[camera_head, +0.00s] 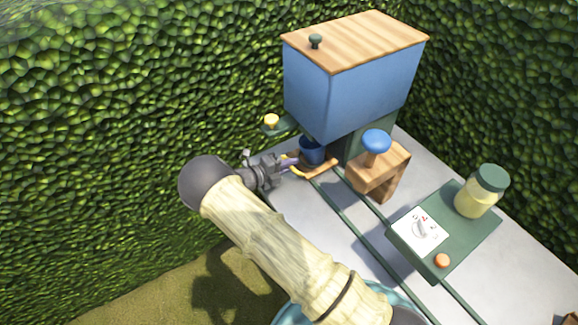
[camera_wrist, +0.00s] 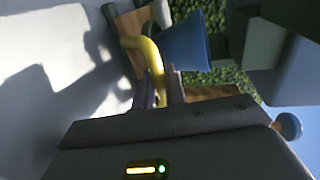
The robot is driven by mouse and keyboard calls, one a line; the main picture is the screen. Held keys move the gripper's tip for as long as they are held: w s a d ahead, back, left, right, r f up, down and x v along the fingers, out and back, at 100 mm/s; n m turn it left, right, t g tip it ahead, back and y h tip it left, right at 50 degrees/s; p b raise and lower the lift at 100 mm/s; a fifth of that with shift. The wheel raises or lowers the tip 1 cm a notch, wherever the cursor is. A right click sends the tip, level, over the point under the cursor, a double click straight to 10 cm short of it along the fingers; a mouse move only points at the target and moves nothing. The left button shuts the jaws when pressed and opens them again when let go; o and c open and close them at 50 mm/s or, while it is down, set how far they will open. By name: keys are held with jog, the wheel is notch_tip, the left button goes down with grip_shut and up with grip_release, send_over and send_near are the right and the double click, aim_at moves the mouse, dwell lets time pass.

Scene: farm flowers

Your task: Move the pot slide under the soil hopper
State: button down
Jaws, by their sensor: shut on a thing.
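The pot slide (camera_head: 322,170) is a wooden tray on two green rails, with a yellow handle (camera_wrist: 154,58) on its side. A blue pot (camera_head: 312,150) stands on it; the pot also shows in the wrist view (camera_wrist: 186,42). The soil hopper (camera_head: 345,95) is a large blue box with a wooden lid, and the pot sits close below its lower end. My gripper (camera_head: 291,164) is at the slide's left side, shut on the yellow handle; its fingers also show in the wrist view (camera_wrist: 168,88). The hopper's outlet is not clearly visible.
A wooden block with a blue knob (camera_head: 376,141) stands right of the slide. A green panel (camera_head: 458,225) with a dial, an orange button and a jar (camera_head: 482,191) lies further right. A yellow knob (camera_head: 271,121) sticks out left of the hopper. Hedges (camera_head: 120,110) close in behind.

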jog(key=c, duration=1.5)
grip_release()
jog(key=shift+w+a, duration=0.15)
jog(key=shift+a, duration=0.2)
jog(key=shift+c, duration=0.2)
jog(key=shift+d, duration=0.2)
jog(key=b+v, duration=0.2)
jog(key=v, duration=1.5)
jog(key=shift+s+a+b, duration=0.2)
jog(key=shift+s+b, duration=0.05)
jog(key=shift+b, duration=0.1)
